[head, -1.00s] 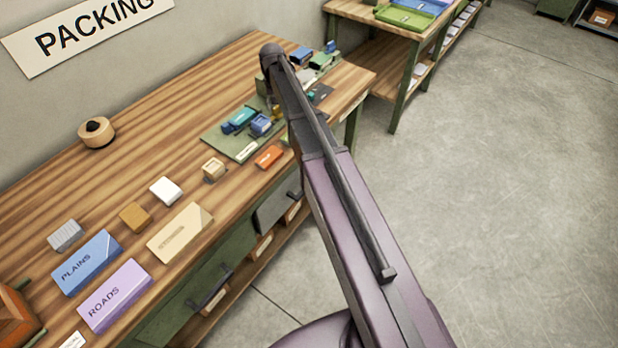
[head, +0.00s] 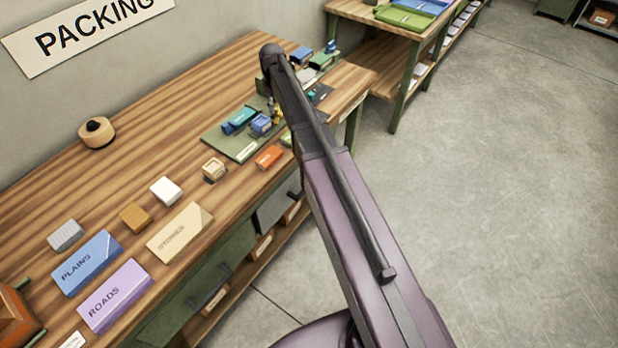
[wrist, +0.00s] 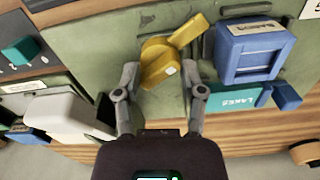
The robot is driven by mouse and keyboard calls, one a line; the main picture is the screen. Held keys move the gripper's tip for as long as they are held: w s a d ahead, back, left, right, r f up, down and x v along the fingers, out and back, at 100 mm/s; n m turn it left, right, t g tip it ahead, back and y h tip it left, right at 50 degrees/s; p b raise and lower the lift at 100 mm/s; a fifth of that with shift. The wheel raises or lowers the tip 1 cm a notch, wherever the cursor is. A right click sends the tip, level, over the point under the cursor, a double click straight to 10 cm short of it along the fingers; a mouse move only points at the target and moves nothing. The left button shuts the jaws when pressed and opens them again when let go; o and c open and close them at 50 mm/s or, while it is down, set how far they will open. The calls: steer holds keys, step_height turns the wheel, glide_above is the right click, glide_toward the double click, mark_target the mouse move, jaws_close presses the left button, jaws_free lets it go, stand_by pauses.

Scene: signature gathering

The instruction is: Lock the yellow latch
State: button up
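The yellow latch (wrist: 158,62) shows in the wrist view, a rounded body with a handle arm slanting up to the right, on a green board (wrist: 110,40). My gripper (wrist: 165,78) is open, with one grey finger to the left of the latch's body and the other to its lower right. No clear grip on the latch shows. In the head view the latch (head: 277,116) is a small yellow patch beside my arm, which hides most of it and my gripper.
A blue block (wrist: 248,52) and a teal LAKES block (wrist: 232,98) sit close to the right of my gripper. A white block (wrist: 65,118) and a dark panel with a teal knob (wrist: 20,50) lie to the left. The workbench (head: 150,110) carries more blocks.

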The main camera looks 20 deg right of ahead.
mark_target(277, 106)
steer(key=shift+n, duration=0.7)
step_height(277, 106, up, 14)
steer(key=p, duration=1.4)
steer(key=s+f+m+b, duration=0.2)
steer(key=s+f+b, duration=0.3)
steer(key=s, duration=0.5)
steer(key=s+f+m+b, duration=0.3)
steer(key=s+f+b, duration=0.3)
steer(key=s, duration=0.4)
steer(key=s+d+f+m+b, duration=0.1)
steer(key=s+f+m+b, duration=0.1)
steer(key=s+f+b, duration=0.4)
steer(key=shift+s, duration=2.25)
steer(key=shift+d, duration=0.1)
steer(key=shift+o, duration=0.2)
